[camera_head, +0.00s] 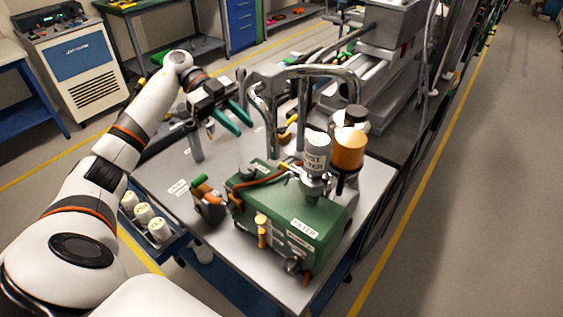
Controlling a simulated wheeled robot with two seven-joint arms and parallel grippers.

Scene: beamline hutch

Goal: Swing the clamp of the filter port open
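A green pump unit (275,208) with a white label stands on the white-topped cart. A white, lettered filter canister (316,153) stands upright on it. Below the canister is a metal port with a shiny clamp (314,182); it is too small to tell whether the clamp is open or shut. My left gripper (244,128) has green fingers spread apart with nothing between them. It is in the air behind and to the left of the pump, apart from the clamp. My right gripper is not in view.
An orange-brown canister (348,148) stands close right of the filter. Bent steel pipes (270,110) rise behind the pump. A small orange-and-green part (208,198) sits left on the cart top (155,170). A blue tray (165,246) with white containers hangs at the cart's left.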

